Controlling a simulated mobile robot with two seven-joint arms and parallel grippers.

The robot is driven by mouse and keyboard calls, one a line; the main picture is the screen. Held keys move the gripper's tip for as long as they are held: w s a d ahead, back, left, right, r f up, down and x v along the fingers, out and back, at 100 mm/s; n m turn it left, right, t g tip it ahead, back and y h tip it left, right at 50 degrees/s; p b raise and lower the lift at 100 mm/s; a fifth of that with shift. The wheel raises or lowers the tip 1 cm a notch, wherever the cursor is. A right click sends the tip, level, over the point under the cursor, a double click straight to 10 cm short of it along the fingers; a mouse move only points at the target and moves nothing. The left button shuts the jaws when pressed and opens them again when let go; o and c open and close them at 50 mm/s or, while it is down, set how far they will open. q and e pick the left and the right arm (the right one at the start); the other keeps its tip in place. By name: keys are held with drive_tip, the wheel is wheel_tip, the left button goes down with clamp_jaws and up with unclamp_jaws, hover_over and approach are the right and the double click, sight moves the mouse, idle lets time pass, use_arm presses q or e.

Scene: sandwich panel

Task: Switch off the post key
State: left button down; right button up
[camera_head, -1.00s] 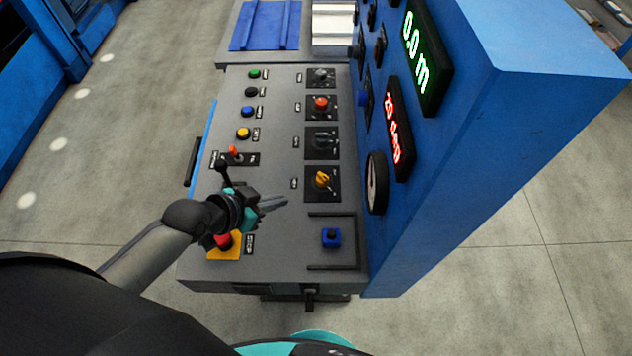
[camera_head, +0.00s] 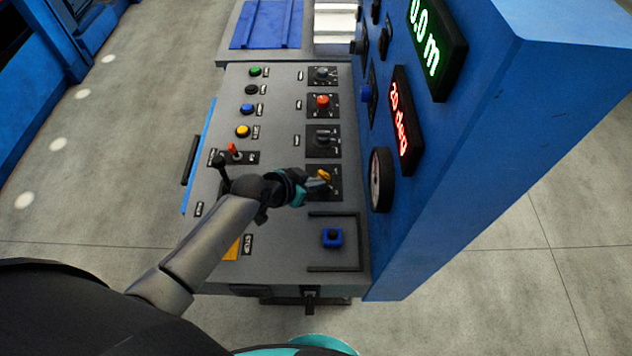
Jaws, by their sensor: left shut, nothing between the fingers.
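A column of rotary switches stands on the grey sloped panel: a grey knob (camera_head: 321,75), a red knob (camera_head: 322,100), a black knob (camera_head: 323,138) and a yellow knob (camera_head: 324,175). Their labels are too small to read, so I cannot tell which is the post key. My left gripper (camera_head: 312,189) is shut and empty, right at the near side of the yellow knob. I cannot tell whether it touches the knob. The gripper hides part of this knob and its plate. My right gripper is not in view.
Green (camera_head: 255,71), black (camera_head: 252,89), blue (camera_head: 249,108) and yellow (camera_head: 243,131) buttons line the left. A red-tipped lever (camera_head: 232,149) and black lever (camera_head: 221,169) stand nearby. My arm covers most of the stop button's yellow plate (camera_head: 232,250). A blue joystick (camera_head: 332,237) sits near right.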

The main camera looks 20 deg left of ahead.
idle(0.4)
use_arm(q)
drive_tip(key=shift+d+n+y+p, duration=0.15)
drive_tip(key=shift+n+y+p, duration=0.2)
drive_tip(key=shift+p, duration=0.2)
